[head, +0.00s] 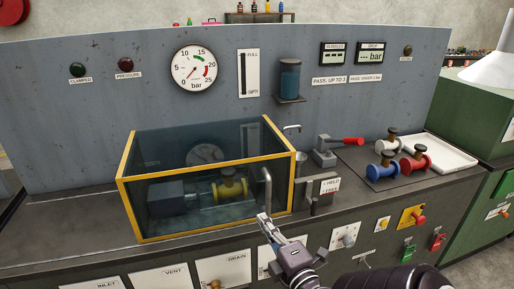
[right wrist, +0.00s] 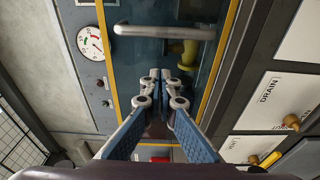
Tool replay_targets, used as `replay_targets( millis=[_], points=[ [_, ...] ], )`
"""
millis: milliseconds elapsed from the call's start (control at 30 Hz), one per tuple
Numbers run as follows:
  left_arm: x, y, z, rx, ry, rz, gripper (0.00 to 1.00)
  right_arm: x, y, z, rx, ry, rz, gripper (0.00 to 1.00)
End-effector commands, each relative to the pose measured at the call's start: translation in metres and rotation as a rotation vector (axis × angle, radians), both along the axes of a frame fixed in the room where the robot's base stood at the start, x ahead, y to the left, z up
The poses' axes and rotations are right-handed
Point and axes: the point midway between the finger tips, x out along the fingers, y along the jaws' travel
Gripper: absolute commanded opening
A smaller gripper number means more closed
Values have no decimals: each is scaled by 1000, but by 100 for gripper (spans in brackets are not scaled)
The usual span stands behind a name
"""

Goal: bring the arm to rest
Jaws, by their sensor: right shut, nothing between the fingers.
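My right gripper (head: 264,219) is shut and empty, in front of the test box at the bench's front edge. In the right wrist view its fingertips (right wrist: 161,76) are together, with the box's grey bar handle (right wrist: 165,31) off to the side of them and not between them. The handle (head: 267,187) stands on the front of the yellow-framed clear box (head: 127,203), which looks closed. A yellow flanged spool (head: 230,187) sits inside, beside a dark block (head: 166,197). The spool shows partly in the wrist view (right wrist: 188,52). My left gripper is in neither view.
Right of the box stand a small lever stand (head: 326,185), a toggle clamp with a red handle (head: 345,141), several spools (head: 413,163) and a white tray (head: 446,152). Knobs and switches line the bench front (head: 345,237). The bench top left of the box (head: 70,213) is clear.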

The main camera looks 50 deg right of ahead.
Motion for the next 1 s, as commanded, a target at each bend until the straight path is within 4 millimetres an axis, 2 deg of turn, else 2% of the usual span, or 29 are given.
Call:
replay_targets(
  millis=[33,133,500,600,667,767,800,867,900,967,1000],
  points=[
    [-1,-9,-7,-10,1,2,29,-7,3,-4,2,0,-1,0],
    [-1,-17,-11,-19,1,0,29,-14,8,-2,2,-1,0,0],
    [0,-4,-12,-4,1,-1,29,-20,11,0,2,-1,2,0],
    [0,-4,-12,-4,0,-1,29,-18,10,-14,29,13,-1,0],
    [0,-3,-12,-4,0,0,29,-17,9,-36,71,33,-6,0],
    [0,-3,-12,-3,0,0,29,-16,9,-94,187,87,-18,0],
    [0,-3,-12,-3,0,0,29,-16,12,-124,245,115,-25,0],
    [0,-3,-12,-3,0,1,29,-17,18,-170,338,159,-35,0],
    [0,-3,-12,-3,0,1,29,-20,23,-201,398,190,-44,0],
    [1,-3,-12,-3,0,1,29,-25,34,-245,490,235,-58,0],
    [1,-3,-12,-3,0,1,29,-29,43,-274,549,266,-69,0]
  ],
)
